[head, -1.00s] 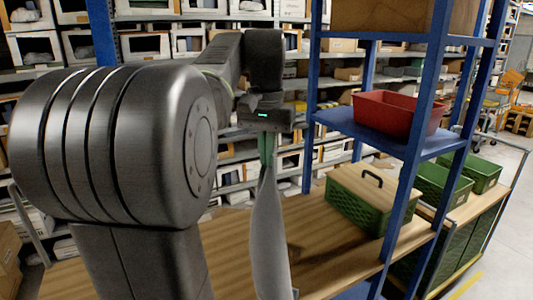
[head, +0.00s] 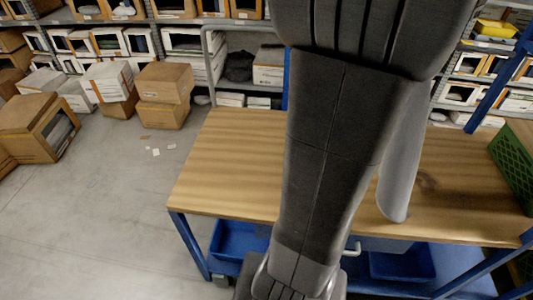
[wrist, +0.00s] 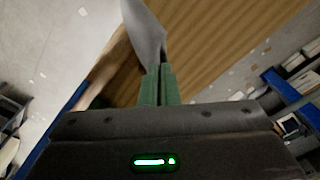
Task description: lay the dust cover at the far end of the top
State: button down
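The dust cover is a grey cloth. In the head view the dust cover (head: 403,155) hangs as a narrow strip to the right of my arm, over the wooden bench top (head: 235,150); its upper part is hidden. My gripper is hidden behind my arm there. In the wrist view the green fingers of my gripper (wrist: 159,72) are close together on the dust cover (wrist: 146,32), which stretches away from the fingertips. The bench top (wrist: 220,45) lies beyond it. I cannot tell whether the cloth's lower end touches the top.
The left part of the bench top is bare. A green crate (head: 512,165) stands on its right part. Blue bins (head: 238,240) sit below the top. Cardboard boxes (head: 163,92) stand on the floor behind at left, with open floor (head: 110,220) in front.

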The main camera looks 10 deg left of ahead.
jog(key=w+a, duration=0.4)
jog(key=a, duration=0.7)
jog(key=w+a+r, duration=0.1)
jog(key=w+a, duration=0.4)
jog(key=a, duration=0.6)
jog(key=w+a, duration=0.4)
jog(key=a, duration=0.8)
jog(key=shift+w+r, duration=0.2)
jog(key=shift+w, duration=0.2)
